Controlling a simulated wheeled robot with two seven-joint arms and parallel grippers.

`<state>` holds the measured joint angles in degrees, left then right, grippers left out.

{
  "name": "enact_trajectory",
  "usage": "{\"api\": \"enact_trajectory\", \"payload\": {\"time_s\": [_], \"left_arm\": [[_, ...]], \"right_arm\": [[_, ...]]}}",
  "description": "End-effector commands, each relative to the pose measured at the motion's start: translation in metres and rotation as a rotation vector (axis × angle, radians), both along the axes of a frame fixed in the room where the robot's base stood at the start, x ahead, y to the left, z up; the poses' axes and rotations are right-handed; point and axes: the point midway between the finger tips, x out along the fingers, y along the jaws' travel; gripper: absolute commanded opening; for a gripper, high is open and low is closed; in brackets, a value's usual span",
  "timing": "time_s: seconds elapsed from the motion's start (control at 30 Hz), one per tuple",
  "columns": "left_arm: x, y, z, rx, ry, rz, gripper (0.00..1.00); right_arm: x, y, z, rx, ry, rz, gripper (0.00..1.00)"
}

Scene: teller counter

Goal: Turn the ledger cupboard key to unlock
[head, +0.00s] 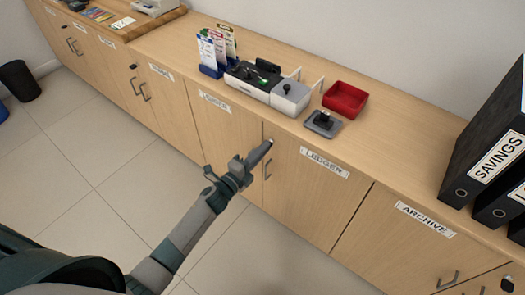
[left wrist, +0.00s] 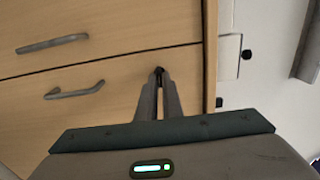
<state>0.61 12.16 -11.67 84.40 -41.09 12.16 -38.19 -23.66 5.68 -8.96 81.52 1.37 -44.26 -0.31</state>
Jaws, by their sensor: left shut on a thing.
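The ledger cupboard (head: 300,200) is a pale wood double door under the counter, with a LEDGER label on each door. Its right door has a grey bar handle (head: 267,170) near the middle seam. My left gripper (head: 268,146) reaches the top of that door beside the seam, just above the handle. In the left wrist view its fingers (left wrist: 158,75) are shut on a small dark thing (left wrist: 158,70), apparently the key, at the door face. The fingers mostly hide the key, so its turn angle cannot be told. The doors look closed. My right gripper is out of view.
On the counter above stand a card rack (head: 212,62), a grey and black machine (head: 265,85), a dark stamp on a pad (head: 323,122) and a red tray (head: 345,99). Black binders (head: 490,150) stand at right. The archive cupboard (head: 400,240) adjoins.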

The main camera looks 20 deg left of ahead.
Motion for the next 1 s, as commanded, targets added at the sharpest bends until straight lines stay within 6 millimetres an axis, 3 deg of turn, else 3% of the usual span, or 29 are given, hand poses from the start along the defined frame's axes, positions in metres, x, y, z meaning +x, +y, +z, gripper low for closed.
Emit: {"api": "enact_trajectory", "payload": {"time_s": [0.3,0.4,0.77,1.0], "left_arm": [[-0.001,-0.001,-0.001,0.004,0.0,-0.001,0.0],[-0.001,-0.001,-0.001,0.003,0.0,-0.001,0.25],[-0.001,0.0,-0.001,0.002,0.0,0.0,0.25],[-0.016,0.006,-0.001,0.003,0.001,0.0,0.25]], "right_arm": [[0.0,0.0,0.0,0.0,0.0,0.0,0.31],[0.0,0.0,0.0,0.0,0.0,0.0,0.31],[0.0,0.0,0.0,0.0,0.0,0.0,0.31],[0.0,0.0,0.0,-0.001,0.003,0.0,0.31]]}}
